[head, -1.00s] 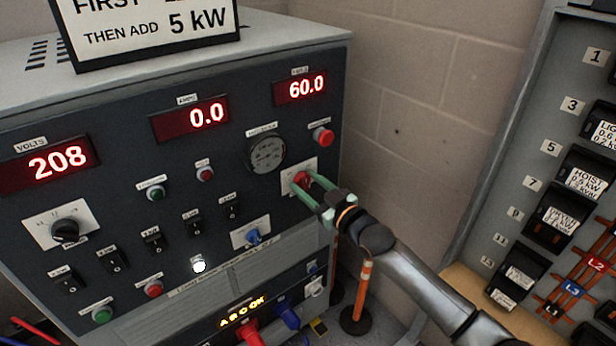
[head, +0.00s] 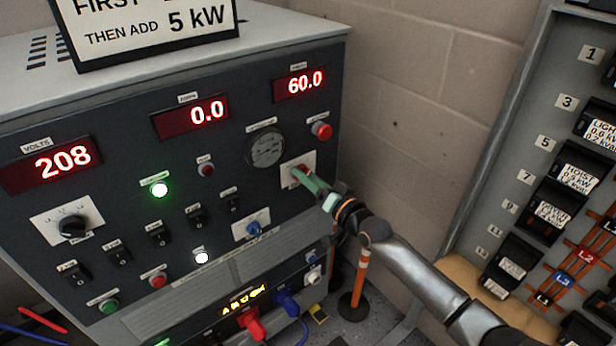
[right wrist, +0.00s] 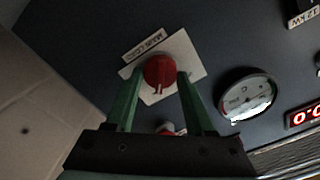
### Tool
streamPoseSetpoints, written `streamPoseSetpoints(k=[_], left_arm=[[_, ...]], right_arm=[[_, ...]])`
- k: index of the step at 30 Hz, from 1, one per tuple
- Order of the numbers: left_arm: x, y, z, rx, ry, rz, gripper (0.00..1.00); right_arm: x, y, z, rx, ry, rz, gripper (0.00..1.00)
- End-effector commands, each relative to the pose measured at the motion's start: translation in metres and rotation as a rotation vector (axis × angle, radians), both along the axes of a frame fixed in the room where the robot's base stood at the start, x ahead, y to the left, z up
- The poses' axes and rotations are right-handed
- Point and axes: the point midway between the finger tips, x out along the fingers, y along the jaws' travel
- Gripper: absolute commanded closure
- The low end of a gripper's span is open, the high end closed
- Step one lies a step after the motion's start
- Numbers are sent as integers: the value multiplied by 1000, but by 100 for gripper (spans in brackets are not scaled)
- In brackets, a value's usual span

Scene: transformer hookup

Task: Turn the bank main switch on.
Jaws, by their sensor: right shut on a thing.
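The bank main switch is a red rotary knob (head: 301,170) on a pale square plate at the right of the dark panel. In the right wrist view the knob (right wrist: 159,70) sits between two green fingers, and its plate (right wrist: 186,52) is seen from close up. My right gripper (head: 306,175) is shut on the knob, with its fingers partly hiding it in the head view. A green lamp (head: 160,188) on the panel is lit. My left gripper is not in view.
A round gauge (head: 267,148) and a red button (head: 321,130) lie near the knob. Displays read 208, 0.0 and 60.0. A breaker panel (head: 500,130) stands at right, and an orange post (head: 360,280) stands on the floor below my right arm.

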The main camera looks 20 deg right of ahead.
Motion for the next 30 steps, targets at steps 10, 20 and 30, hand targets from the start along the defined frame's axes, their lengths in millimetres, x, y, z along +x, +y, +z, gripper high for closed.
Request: streamPoseSetpoints(k=[10, 20, 30], left_arm=[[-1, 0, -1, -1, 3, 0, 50], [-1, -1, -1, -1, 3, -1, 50], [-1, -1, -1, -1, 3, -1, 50]], right_arm=[[0, 0, -1, 107, 42, 0, 100], [0, 0, -1, 123, 48, 1, 100], [0, 0, -1, 121, 46, 1, 27]])
